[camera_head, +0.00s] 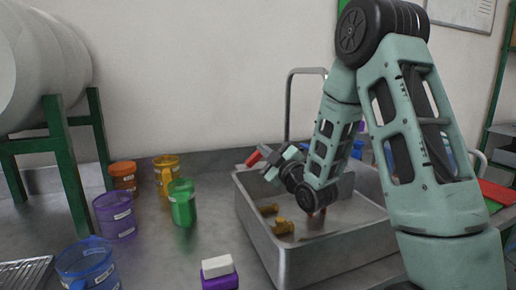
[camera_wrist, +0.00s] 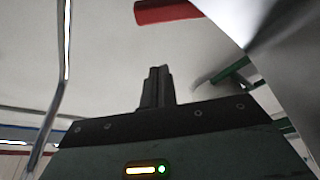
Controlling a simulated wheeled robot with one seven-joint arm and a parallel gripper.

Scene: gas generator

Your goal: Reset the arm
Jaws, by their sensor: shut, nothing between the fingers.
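My arm (camera_head: 408,145) reaches from the right side of the head view down over a metal sink. My gripper (camera_head: 272,165) is at the end of it, by the sink's far left rim, at about rim height. In the wrist view, the gripper's dark fingers (camera_wrist: 157,86) are together with nothing between them. A red piece (camera_head: 254,158) shows beside the gripper end in the head view. A red bar (camera_wrist: 168,12) shows at the top of the wrist view. I cannot tell whether it touches the gripper.
The metal sink (camera_head: 262,235) holds yellow-brown fittings (camera_head: 283,226). Its tap (camera_head: 289,100) rises behind. Left of it stand green (camera_head: 182,204), yellow (camera_head: 166,175), orange (camera_head: 123,177), purple (camera_head: 114,216) and blue (camera_head: 86,262) cups. A white-and-purple block (camera_head: 218,268) lies in front. A green-legged tank (camera_head: 40,60) is far left.

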